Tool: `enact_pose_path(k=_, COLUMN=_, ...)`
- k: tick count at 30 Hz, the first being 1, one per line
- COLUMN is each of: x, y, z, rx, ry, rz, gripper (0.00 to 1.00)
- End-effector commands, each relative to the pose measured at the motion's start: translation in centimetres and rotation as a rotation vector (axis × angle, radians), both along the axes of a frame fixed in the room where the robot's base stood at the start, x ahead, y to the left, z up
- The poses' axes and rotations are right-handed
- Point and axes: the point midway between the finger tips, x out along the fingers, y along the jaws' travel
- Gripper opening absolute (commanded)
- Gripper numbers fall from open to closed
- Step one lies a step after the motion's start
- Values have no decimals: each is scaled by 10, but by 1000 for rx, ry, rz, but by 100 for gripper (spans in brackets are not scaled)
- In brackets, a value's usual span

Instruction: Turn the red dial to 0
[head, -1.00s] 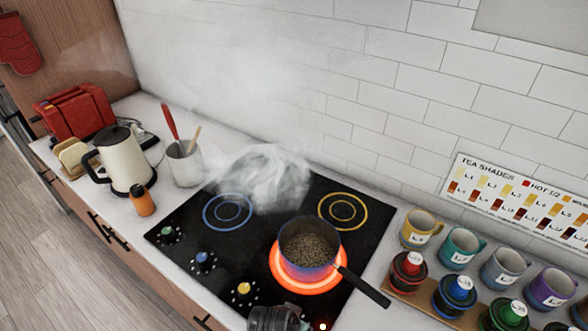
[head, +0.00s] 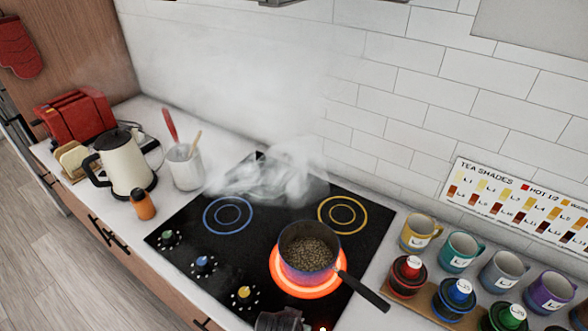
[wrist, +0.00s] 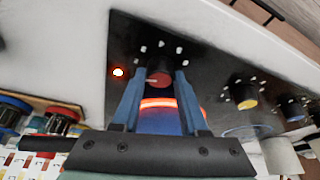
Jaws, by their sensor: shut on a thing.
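The red dial (wrist: 158,78) shows in the wrist view on the black cooktop, ringed by several white marks. My gripper (wrist: 160,80) has its two blue fingers on either side of the dial and is shut on it. A pale line shows on the dial, but I cannot read which number it points to. In the head view the dial is hidden at the bottom edge, where a dark part of my arm (head: 280,321) shows. The front right burner (head: 296,291) glows orange-red under a pot (head: 310,254) of small brown pieces.
A small red light (wrist: 118,72) glows beside the dial. Yellow (head: 244,292), blue (head: 204,262) and green (head: 167,238) dials line the cooktop's left front. The pot handle (head: 363,291) points right, towards several mugs and lidded jars. Steam (head: 265,180) drifts behind.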

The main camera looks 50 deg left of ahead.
Motion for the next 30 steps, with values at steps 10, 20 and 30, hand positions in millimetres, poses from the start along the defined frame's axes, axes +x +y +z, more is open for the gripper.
enact_pose_path(k=10, x=2, y=-2, z=2, rx=1, ry=2, rz=290, gripper=0)
enact_pose_path(k=20, x=4, y=-3, z=0, rx=3, ry=2, rz=603, gripper=0)
enact_pose_path(k=30, x=6, y=-3, z=-1, rx=1, ry=0, rz=925, gripper=0)
